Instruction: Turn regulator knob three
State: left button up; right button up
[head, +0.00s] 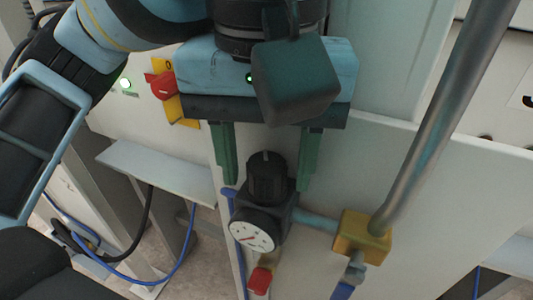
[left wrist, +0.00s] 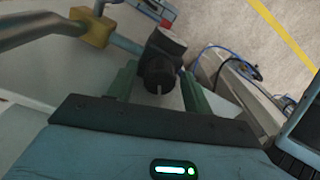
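A regulator with a black ribbed knob (head: 267,177) and a round white gauge (head: 252,231) is mounted on the pale machine panel. No number on it can be read. My left gripper (head: 263,183) points down over it, open, with one green finger on each side of the knob. The fingers look apart from the knob. In the left wrist view the knob (left wrist: 158,76) sits between the two green fingertips (left wrist: 158,88), with gaps on both sides. My right gripper is in neither view.
A brass block (head: 362,236) with a thick grey pipe (head: 445,110) stands right of the regulator. A red rotary switch on a yellow plate (head: 171,90) is at the left. A grey ledge (head: 155,170), with blue and black cables (head: 185,245) below it, lies left of the regulator.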

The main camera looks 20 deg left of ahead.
aim_at(266, 164)
pick_arm(q)
jog(key=shift+o, duration=0.2)
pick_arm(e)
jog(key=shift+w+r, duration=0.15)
pick_arm(q)
jog(key=shift+r, duration=0.1)
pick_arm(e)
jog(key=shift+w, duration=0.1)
pick_arm(q)
jog(key=shift+r, duration=0.3)
notch_tip(266, 164, up, 6)
jog(key=shift+r+p, duration=0.1)
jog(key=shift+p, duration=0.5)
jog(key=shift+r, duration=0.4)
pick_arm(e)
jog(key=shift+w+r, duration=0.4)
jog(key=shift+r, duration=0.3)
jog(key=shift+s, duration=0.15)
